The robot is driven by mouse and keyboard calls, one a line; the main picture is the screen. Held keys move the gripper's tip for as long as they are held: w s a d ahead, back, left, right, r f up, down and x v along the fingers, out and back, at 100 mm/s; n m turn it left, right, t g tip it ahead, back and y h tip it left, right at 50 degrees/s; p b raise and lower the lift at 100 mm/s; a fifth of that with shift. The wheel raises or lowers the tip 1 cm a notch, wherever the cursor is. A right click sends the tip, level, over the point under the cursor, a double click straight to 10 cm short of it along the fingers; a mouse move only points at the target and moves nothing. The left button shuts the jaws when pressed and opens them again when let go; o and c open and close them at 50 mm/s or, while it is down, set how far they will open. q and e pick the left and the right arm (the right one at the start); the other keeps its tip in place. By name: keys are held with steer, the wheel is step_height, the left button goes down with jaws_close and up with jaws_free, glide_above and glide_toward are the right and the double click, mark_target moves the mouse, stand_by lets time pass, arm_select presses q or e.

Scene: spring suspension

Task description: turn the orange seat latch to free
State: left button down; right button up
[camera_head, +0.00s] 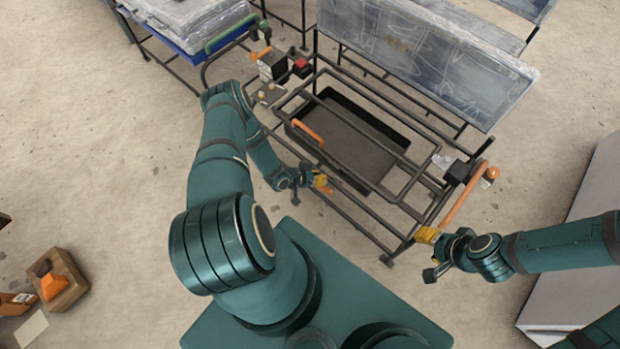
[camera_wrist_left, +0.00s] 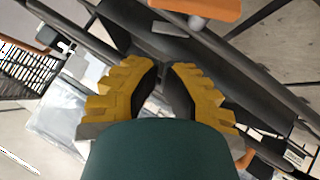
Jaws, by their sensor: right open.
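Several orange parts sit on the dark metal frame (camera_head: 375,215), and I cannot tell for certain which is the seat latch. An orange handle (camera_head: 308,133) lies at the edge of the black tray. A long orange lever (camera_head: 466,196) slants down the frame's right end. A small orange piece (camera_head: 261,54) is at the far left corner. My left gripper (camera_head: 322,184) is at the near side, apart from the orange handle. Its yellow fingers (camera_wrist_left: 165,85) are parted and empty, with an orange part (camera_wrist_left: 205,8) beyond. My right gripper (camera_head: 428,236) is open near the lever's lower end.
The black tray (camera_head: 345,130) is inside the frame. A wrapped panel (camera_head: 425,55) stands along the far side. A blue crate (camera_head: 205,40) is at upper left. A grey box (camera_head: 580,250) is at right.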

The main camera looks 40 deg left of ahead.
mark_target(325, 187)
arm_select(q)
steer(key=f, duration=0.1)
steer(key=d+f, duration=0.1)
steer(key=w+f+b, duration=0.1)
steer(key=shift+w+d+f, duration=0.1)
steer(key=shift+d+f, duration=0.2)
steer(key=shift+d, duration=0.05)
steer(key=shift+d+f, duration=0.3)
steer(key=shift+f, duration=0.3)
